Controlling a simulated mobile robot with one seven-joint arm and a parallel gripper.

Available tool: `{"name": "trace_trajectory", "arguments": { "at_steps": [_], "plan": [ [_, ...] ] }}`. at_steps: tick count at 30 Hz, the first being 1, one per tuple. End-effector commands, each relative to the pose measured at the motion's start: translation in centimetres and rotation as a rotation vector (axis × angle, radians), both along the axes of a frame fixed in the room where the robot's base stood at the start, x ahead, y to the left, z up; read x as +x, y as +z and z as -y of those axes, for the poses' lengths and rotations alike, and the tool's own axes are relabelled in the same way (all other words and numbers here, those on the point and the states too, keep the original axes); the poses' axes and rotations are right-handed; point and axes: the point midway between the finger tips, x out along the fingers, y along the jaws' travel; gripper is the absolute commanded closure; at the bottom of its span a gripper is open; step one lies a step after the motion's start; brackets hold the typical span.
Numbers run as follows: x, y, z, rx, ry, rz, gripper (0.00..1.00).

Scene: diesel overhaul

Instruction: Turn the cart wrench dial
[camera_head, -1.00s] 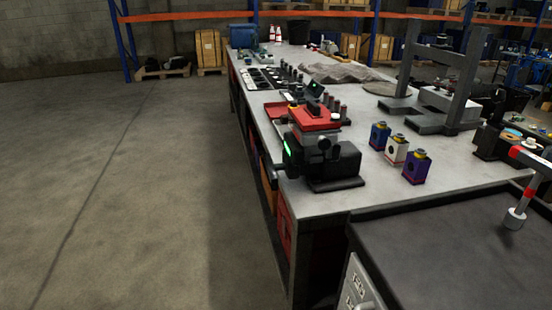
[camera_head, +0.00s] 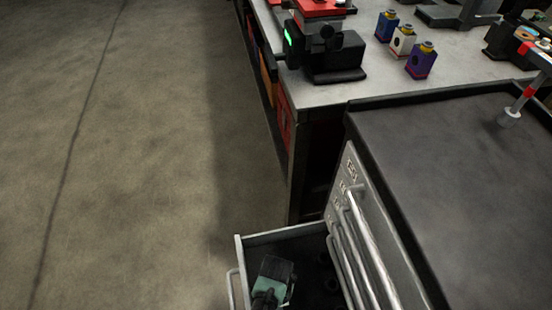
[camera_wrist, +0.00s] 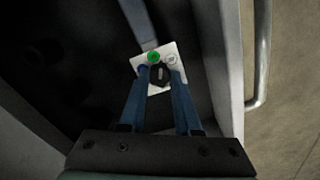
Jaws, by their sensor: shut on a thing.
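The cart's open drawer (camera_head: 288,237) is at the bottom of the head view, and my gripper's teal and black body shows inside it. In the wrist view, a small white panel (camera_wrist: 142,63) lies in the dark drawer (camera_wrist: 226,60). It carries a black dial (camera_wrist: 160,72) with a pale mark, a green button (camera_wrist: 153,57) and a grey button (camera_wrist: 172,59). The two blue fingers of my gripper (camera_wrist: 159,78) reach down on either side of the dial and are shut on it. A grey bar (camera_wrist: 137,22), likely the wrench's shaft, runs up from the panel.
The cart's dark top (camera_head: 450,180) and its closed drawers with long handles (camera_head: 372,245) stand right of the open drawer. A red and silver tool (camera_head: 520,98) is on the cart's top. The workbench (camera_head: 375,85) stands behind. The floor at left is clear.

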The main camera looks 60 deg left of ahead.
Motion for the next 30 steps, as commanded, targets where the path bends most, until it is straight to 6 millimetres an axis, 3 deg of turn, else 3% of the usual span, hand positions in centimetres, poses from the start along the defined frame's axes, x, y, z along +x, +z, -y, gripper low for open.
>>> {"name": "trace_trajectory", "arguments": {
  "at_steps": [15,30],
  "plan": [
    [-0.02,0.05,0.06,-0.002,-0.430,-0.001,1.00],
    [-0.01,-0.02,0.02,0.000,-0.583,-0.001,1.00]
  ]
}}
